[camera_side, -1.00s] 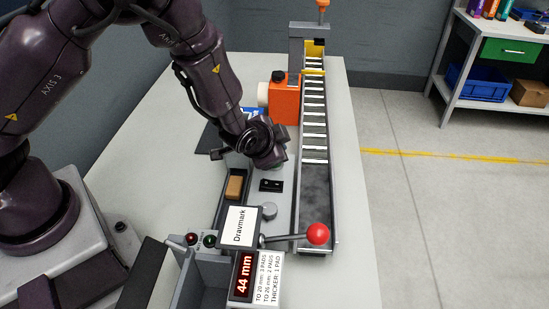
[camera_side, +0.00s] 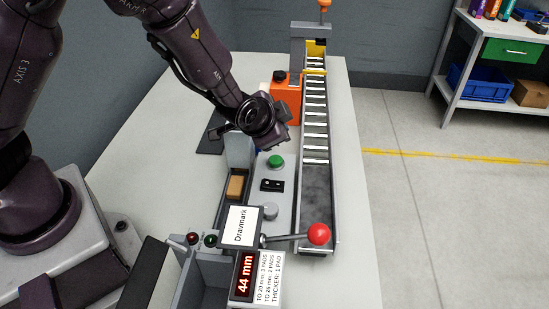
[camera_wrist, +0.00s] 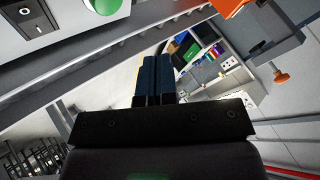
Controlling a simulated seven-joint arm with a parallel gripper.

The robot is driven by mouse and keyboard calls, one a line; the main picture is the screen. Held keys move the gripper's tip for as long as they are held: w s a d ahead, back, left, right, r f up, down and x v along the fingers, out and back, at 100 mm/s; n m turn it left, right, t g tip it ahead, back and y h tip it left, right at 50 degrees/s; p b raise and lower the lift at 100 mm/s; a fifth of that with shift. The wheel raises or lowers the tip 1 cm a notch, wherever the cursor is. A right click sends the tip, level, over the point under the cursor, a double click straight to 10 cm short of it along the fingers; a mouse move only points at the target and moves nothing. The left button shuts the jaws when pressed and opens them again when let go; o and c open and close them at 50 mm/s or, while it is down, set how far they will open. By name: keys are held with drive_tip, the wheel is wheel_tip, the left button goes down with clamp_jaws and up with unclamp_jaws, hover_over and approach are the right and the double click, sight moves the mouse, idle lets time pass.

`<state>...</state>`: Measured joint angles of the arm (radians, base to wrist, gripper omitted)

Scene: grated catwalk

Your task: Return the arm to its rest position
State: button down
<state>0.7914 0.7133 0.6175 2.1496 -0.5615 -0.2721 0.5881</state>
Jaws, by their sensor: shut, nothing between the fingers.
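My gripper shows in the wrist view (camera_wrist: 155,75) with its two dark blue fingers together and nothing between them. In the side view my wrist hangs above the machine's control panel, clear of it, and the fingers are hard to make out there. Below it are a green button (camera_side: 275,161), a black switch (camera_side: 271,185) and a grey knob (camera_side: 269,211). The green button also shows at the top of the wrist view (camera_wrist: 103,3).
A slatted conveyor (camera_side: 315,125) runs along the right of the panel. A red-knobbed lever (camera_side: 318,234) and a display reading 44 mm (camera_side: 244,274) stand at the front. A tan block (camera_side: 235,187) lies in a narrow tray. A shelf (camera_side: 495,62) stands far right.

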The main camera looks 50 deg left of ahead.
drive_tip(key=shift+s+f, duration=0.15)
drive_tip(key=s+g, duration=0.1)
drive_tip(key=s+f, duration=0.1)
drive_tip(key=s+d+f+g, duration=0.1)
drive_tip(key=shift+s+f+n+g+h, duration=0.1)
drive_tip(key=shift+s+n+g+h, duration=0.05)
drive_tip(key=shift+n+g+h, duration=0.2)
drive_tip(key=shift+s+d+n+g+h, duration=0.2)
drive_tip(key=shift+s+d+g, duration=0.1)
drive_tip(key=shift+s, duration=0.3)
drive_tip(key=shift+s+d+n+g+h, duration=0.15)
drive_tip(key=shift+s+d+g, duration=0.1)
drive_tip(key=shift+s, duration=0.3)
drive_tip(key=s+a+r+n+h, duration=0.1)
drive_tip(key=s+a+r, duration=0.2)
drive_tip(key=s+r, duration=0.6)
drive_tip(key=s+a+r+n, duration=0.2)
drive_tip(key=s+r, duration=0.7)
drive_tip(key=r, duration=0.6)
drive_tip(key=shift+a+t+h, duration=0.4)
drive_tip(key=shift+a, duration=0.15)
